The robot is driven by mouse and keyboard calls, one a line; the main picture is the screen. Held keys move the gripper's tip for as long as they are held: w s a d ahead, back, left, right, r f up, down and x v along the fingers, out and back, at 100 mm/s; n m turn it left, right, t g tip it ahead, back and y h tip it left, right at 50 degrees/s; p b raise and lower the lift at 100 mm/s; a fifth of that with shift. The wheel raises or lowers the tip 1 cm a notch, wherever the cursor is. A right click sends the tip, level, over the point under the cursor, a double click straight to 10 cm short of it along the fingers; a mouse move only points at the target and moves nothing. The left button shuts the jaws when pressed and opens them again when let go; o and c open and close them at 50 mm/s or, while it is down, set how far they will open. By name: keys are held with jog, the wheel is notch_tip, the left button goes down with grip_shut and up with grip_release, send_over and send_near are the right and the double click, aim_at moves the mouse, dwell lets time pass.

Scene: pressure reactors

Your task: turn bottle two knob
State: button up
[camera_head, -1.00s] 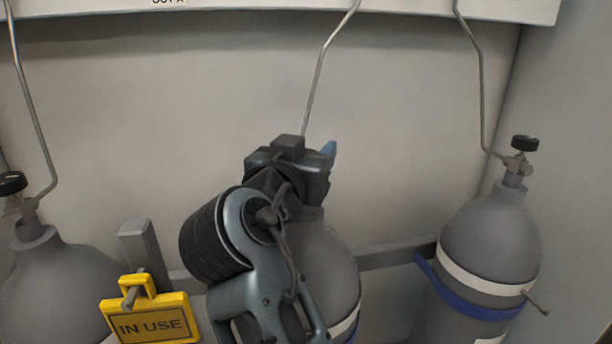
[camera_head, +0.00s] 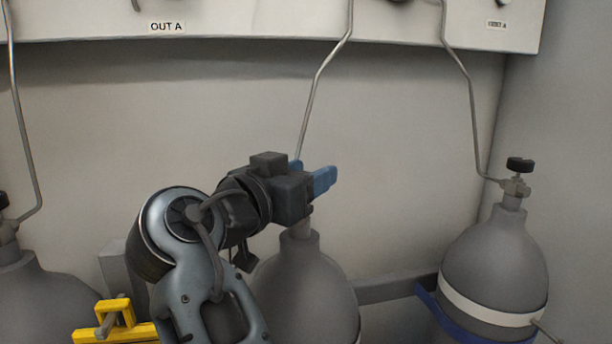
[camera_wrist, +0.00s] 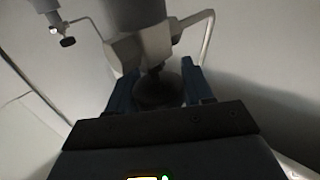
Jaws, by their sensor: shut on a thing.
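The middle bottle (camera_head: 300,285) is a grey cylinder with a narrow neck, partly behind my arm in the head view. Its valve is hidden there by my gripper (camera_head: 312,176), whose blue fingers point right. In the wrist view, the dark round knob (camera_wrist: 158,92) sits between the two blue fingers of my gripper (camera_wrist: 160,86), in front of the pale valve body (camera_wrist: 140,47). My gripper is shut on the knob.
A right bottle (camera_head: 492,265) with a black knob (camera_head: 520,164) stands apart by the wall. A left bottle (camera_head: 45,300) is partly cut off. A thin pipe (camera_head: 318,85) rises behind my gripper.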

jog(key=o, duration=1)
jog(key=shift+c, duration=0.2)
jog(key=v, duration=0.7)
jog(key=shift+s+a, duration=0.2)
jog(key=shift+s, duration=0.1)
jog(key=shift+f, duration=0.1)
jog(key=shift+s, duration=0.1)
